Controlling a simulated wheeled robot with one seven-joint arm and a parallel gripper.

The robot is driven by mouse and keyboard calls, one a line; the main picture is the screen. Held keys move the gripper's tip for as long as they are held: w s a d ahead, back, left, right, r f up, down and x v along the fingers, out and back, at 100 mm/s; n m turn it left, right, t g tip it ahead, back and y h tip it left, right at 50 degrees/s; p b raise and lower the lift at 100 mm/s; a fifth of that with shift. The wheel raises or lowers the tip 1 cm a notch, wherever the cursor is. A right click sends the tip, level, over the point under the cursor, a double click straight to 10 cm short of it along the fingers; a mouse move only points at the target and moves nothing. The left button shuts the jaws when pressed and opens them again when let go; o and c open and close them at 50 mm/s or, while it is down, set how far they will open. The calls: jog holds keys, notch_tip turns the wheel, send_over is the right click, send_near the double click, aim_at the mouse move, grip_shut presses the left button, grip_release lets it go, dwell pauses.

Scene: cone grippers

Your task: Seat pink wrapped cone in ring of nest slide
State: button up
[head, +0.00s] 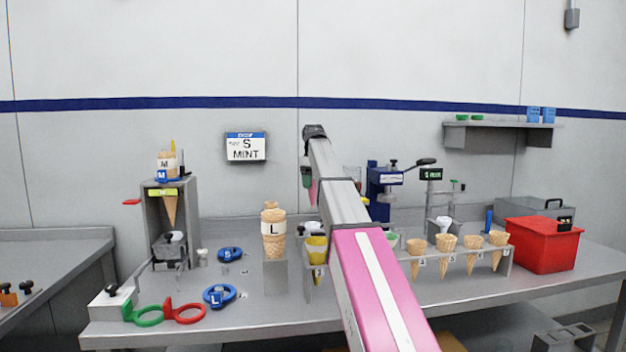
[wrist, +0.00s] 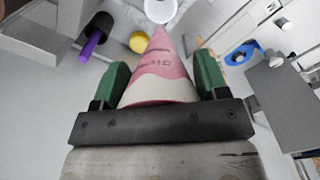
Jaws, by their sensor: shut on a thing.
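My gripper (wrist: 160,85) is shut on the pink wrapped cone (wrist: 160,75). Its green fingers press the cone's sides, and the tip points away from the palm. In the head view the gripper (head: 308,178) is raised above the bench, with a sliver of the pink cone (head: 314,192) showing beside the arm. A white round piece (wrist: 160,9) lies beyond the cone's tip in the wrist view, partly cut off by the frame. I cannot tell whether it belongs to the nest slide. I cannot make out the slide's ring for certain; my arm hides the middle of the bench.
A rack (head: 490,257) of several cones stands right of my arm, before a blue press (head: 384,182). A red box (head: 543,245) is at the right end. A large L cone (head: 273,236), blue rings (head: 219,296) and a cone dispenser (head: 191,205) are left.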

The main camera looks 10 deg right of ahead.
aim_at(313, 191)
notch_tip(313, 191, down, 14)
jog(key=shift+r, duration=0.2)
dwell(1.4)
jog(key=o, duration=0.8)
jog(key=shift+c, duration=0.2)
notch_tip(313, 191, up, 10)
jog(key=shift+f, duration=0.15)
jog(key=shift+r, duration=0.55)
